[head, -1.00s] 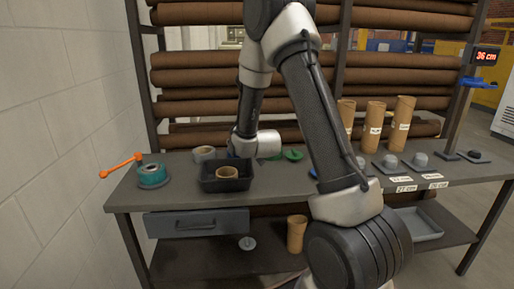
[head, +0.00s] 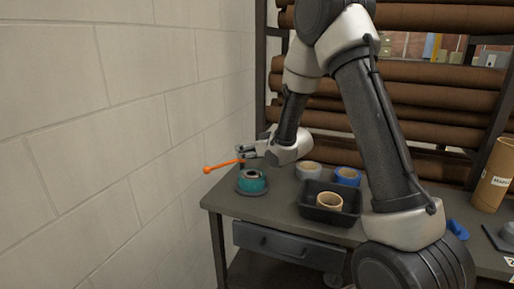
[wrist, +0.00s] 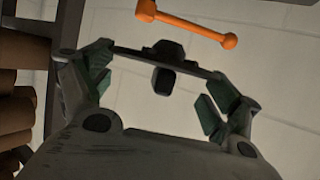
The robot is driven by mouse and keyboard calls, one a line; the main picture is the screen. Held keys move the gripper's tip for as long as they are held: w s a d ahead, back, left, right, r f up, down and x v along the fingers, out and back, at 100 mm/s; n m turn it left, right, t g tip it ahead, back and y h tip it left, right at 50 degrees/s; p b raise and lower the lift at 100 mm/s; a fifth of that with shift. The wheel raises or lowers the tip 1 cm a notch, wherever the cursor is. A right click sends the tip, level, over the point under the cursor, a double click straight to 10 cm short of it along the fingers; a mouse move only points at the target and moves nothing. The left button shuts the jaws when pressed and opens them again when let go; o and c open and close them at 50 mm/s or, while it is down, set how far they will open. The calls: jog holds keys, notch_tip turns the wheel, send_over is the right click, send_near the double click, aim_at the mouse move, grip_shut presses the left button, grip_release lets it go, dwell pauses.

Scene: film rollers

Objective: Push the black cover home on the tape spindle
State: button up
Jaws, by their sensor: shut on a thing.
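The tape spindle holds a teal tape roll (head: 252,183) on a round grey base at the left end of the bench. An orange lever (head: 222,166) with ball ends shows behind it and also in the wrist view (wrist: 190,24). My gripper (head: 250,151) is above and slightly behind the roll. In the wrist view its two fingers are spread to either side of the black cover (wrist: 163,79), seen nearly edge-on with a knob. My gripper is shut on this cover across its width. The cover appears apart from the roll; its exact gap is hard to judge.
A black tray (head: 320,215) with a tan roll (head: 329,201) stands right of the spindle. A pale block wall (head: 130,110) rises close on the left.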

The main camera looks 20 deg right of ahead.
aim_at(252, 169)
jog(key=shift+f, duration=3.8)
jog(key=shift+s+f, duration=0.15)
jog(key=shift+f, duration=0.45)
jog(key=o, duration=0.8)
jog(key=shift+c, duration=0.2)
jog(key=shift+r, duration=0.15)
jog(key=shift+r, duration=3.45)
